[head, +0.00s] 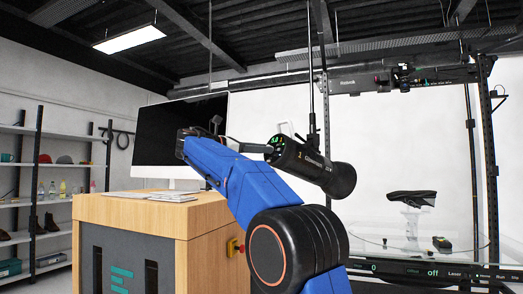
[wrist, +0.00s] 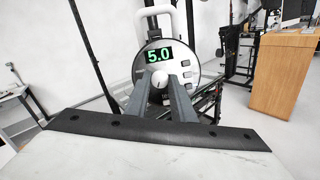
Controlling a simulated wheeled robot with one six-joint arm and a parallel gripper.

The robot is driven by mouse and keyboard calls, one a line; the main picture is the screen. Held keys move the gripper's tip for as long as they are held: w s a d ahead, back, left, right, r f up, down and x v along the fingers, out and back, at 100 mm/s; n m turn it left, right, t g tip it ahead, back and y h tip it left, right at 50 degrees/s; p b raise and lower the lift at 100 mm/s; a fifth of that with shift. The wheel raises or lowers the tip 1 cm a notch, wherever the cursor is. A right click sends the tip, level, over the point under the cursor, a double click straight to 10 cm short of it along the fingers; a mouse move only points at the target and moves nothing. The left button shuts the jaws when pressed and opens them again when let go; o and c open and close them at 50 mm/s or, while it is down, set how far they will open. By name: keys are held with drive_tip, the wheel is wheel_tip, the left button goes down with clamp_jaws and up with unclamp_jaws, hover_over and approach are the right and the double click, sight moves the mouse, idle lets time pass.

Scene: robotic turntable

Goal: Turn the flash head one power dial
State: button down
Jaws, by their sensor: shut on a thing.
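Flash head one (head: 312,162) is a black cylinder marked "1", hanging from a vertical pole in the middle of the head view. Its round rear panel (wrist: 183,68) faces me in the wrist view, with a green display (wrist: 159,56) reading 5.0. The small power dial (wrist: 159,79) is just below the display, its middle showing between my fingertips. My gripper (head: 266,149) reaches the rear of the flash head from the left. In the wrist view, both fingers of my gripper (wrist: 160,83) are closed on the dial's sides. The fingers hide the panel's lower part.
A wooden desk (head: 140,212) with a large dark monitor (head: 180,135) stands left of my arm. A turntable (head: 395,255) with a dark item on a stand is at right, inside a black frame (head: 488,170). Shelves (head: 38,180) line the left wall.

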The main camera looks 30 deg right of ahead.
drive_tip(key=shift+m, duration=0.3)
drive_tip(key=c, duration=1.5)
unclamp_jaws()
drive_tip(key=shift+a, duration=0.1)
drive_tip(key=a, duration=1.7)
drive_tip(key=shift+w+a+r, duration=0.1)
drive_tip(key=shift+w+a, duration=0.05)
